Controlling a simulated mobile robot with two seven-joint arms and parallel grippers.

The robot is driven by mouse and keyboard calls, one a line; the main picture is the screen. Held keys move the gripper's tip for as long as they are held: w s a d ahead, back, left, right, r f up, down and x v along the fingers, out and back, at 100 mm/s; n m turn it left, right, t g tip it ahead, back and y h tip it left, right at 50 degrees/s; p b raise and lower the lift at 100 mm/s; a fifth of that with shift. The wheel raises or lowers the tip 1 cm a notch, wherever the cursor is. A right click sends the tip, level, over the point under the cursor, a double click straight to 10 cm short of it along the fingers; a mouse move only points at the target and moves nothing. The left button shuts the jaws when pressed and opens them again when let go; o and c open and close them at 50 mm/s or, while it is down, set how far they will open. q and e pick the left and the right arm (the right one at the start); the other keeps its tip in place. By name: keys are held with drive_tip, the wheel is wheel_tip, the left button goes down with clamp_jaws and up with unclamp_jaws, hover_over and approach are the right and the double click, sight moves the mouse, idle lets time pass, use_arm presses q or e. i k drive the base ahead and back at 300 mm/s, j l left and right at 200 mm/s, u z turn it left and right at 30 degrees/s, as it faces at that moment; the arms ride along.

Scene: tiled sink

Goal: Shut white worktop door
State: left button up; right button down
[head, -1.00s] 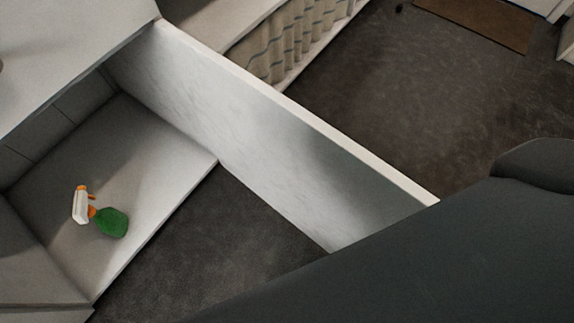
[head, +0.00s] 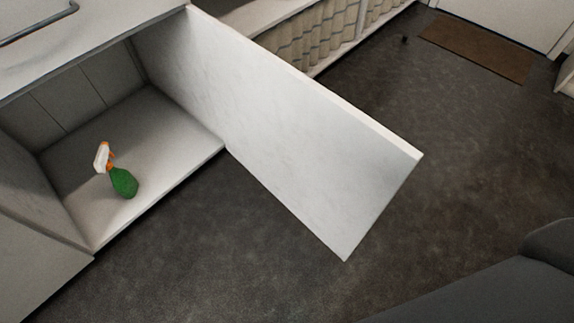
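The white worktop door (head: 290,130) stands wide open in the head view. It is hinged at the right side of the cabinet opening and swings out over the floor, with its free edge toward the lower right. The open cabinet (head: 180,140) is at the left, under the white worktop (head: 110,22). Neither gripper shows in the head view, and nothing touches the door. A dark grey part at the lower right is probably part of my own body.
A green spray bottle (head: 124,183) with a white and orange head stands inside the cabinet. A shelf with a striped curtain (head: 310,42) is behind the door. A brown mat (head: 478,47) lies at the back right. The dark floor (head: 220,250) is clear around the door.

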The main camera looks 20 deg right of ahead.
sight(336, 167)
drive_tip(key=k, duration=0.5)
drive_tip(key=u, duration=1.3)
drive_tip(key=l+u, duration=0.25)
drive_tip(key=k+l, duration=0.1)
drive_tip(key=l, duration=0.75)
drive_tip(key=k+l, duration=0.1)
drive_tip(key=l, duration=0.7)
drive_tip(key=k+l, duration=0.1)
drive_tip(key=l, duration=1.6)
drive_tip(key=k, duration=0.05)
